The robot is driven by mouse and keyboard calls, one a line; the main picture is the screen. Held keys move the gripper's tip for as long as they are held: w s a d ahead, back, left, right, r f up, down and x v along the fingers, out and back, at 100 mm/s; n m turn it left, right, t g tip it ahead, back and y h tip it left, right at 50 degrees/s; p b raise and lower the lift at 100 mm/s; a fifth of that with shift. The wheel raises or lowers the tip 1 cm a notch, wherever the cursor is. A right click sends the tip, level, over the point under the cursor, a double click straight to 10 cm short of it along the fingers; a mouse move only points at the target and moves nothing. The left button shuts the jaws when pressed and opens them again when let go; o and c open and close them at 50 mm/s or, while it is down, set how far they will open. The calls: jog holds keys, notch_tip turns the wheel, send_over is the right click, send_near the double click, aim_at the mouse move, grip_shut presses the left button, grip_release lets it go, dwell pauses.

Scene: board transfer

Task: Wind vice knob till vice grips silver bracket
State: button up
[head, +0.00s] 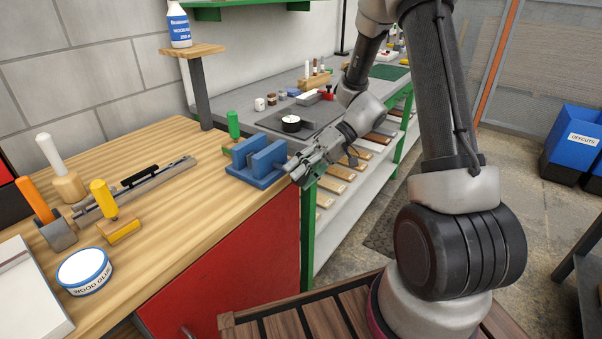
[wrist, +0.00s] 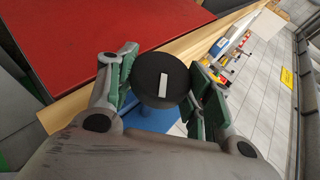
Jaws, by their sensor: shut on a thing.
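The blue vice (head: 258,163) stands at the far right corner of the wooden bench, its two upright jaws showing. The wrist view shows part of its blue body (wrist: 180,128) behind the knob. The vice knob (wrist: 160,88) is round and black, with a white bar mark on its face, tilted slightly from upright. My gripper (head: 295,174) is at the right side of the vice. In the wrist view my gripper (wrist: 163,82) is shut on the knob, with green-padded fingers on both sides. I cannot make out the silver bracket between the jaws.
Tools and a wood glue tin (head: 84,271) are at the left of the bench.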

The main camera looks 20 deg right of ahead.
jog(key=g+y, duration=0.1)
jog(key=y, duration=0.1)
jog(key=m+y, duration=0.1)
jog(key=y, duration=0.1)
jog(key=m+g+y, duration=0.1)
jog(key=y, duration=0.1)
jog(key=shift+f+g, duration=0.25)
jog(key=shift+g, duration=0.05)
dwell(0.5)
jog(key=o, duration=1.1)
jog(key=shift+c, duration=0.2)
jog(key=shift+d, duration=0.1)
jog(key=v, duration=1.2)
jog(key=shift+f, duration=0.15)
